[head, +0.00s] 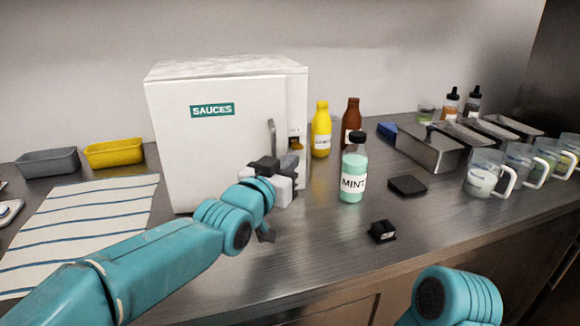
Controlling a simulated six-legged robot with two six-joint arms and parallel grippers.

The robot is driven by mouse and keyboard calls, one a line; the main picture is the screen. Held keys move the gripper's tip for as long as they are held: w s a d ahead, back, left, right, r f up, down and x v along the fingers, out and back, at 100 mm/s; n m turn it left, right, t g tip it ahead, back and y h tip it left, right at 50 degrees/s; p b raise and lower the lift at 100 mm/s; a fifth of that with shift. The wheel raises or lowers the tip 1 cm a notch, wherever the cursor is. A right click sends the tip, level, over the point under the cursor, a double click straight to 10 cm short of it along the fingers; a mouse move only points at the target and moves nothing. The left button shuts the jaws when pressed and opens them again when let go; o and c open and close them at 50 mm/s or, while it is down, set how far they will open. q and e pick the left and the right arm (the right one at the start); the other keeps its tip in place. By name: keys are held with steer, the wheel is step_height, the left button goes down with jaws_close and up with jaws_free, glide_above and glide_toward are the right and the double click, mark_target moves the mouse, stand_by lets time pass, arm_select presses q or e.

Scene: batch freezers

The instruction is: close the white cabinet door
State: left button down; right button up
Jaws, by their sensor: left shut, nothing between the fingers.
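The white cabinet (297,95), labelled SAUCES, stands at the back left of the counter. Its white door (205,150) faces me, with a grey upright handle (272,138) near its right edge. A small brown and yellow item shows beside that edge; I cannot tell how far the door stands from the frame. My left gripper (287,178) is shut and empty, in front of the door's lower right part, just below the handle. I cannot tell whether it touches the door. The gripper and arm hide part of the door's lower edge. My right gripper is out of view.
A green MINT bottle (353,172) stands right of my left gripper, with yellow (321,135) and brown (351,118) bottles behind. Small black items (382,231) lie in front. Mugs (487,178) and metal pans (430,150) fill the right. A striped cloth (80,225) lies left.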

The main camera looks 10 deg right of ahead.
arm_select(q)
steer(key=shift+w+a, duration=0.1)
steer(key=shift+w, duration=0.2)
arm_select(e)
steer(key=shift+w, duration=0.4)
arm_select(q)
steer(key=shift+s, duration=0.1)
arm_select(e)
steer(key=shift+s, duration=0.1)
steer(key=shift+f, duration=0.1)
